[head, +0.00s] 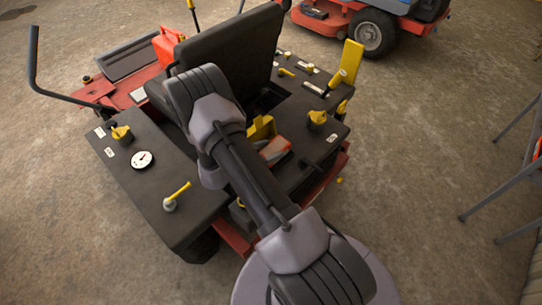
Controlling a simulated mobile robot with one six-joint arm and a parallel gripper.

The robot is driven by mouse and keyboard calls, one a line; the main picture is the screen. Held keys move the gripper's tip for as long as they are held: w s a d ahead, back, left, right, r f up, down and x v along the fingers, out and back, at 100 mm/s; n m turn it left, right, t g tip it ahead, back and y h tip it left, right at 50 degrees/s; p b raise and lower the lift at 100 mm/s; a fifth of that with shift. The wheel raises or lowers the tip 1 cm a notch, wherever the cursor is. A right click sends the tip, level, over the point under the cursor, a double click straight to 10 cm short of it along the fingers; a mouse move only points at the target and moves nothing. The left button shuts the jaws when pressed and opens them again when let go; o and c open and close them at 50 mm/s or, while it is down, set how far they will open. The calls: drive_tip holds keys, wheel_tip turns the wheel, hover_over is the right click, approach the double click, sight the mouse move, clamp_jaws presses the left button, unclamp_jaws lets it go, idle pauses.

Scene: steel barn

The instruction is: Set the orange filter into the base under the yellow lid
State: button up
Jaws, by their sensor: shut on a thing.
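My arm crosses the middle of the head view and bends down over the mower; its end and my gripper are hidden behind its own links. A yellow box-like part (262,129) shows just right of the arm, in front of the seat; I cannot tell whether it is the lid or the base. An orange-red piece with a pale edge (274,148) lies just below it, partly covered by the arm; I cannot tell if this is the filter. A yellow panel (351,61) stands upright at the mower's right rear.
The dark mower seat (230,55) rises behind the arm. Yellow-capped knobs (317,118) and a yellow-handled lever (177,197) stick up from the side consoles. A bent control bar (35,65) is at left. A second machine (372,32) stands behind.

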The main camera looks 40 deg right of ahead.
wheel_tip(320, 180, down, 2)
drive_tip(key=shift+f, duration=0.1)
drive_tip(key=shift+f+b, duration=0.1)
drive_tip(key=shift+b, duration=0.25)
drive_tip(key=o, duration=1.4)
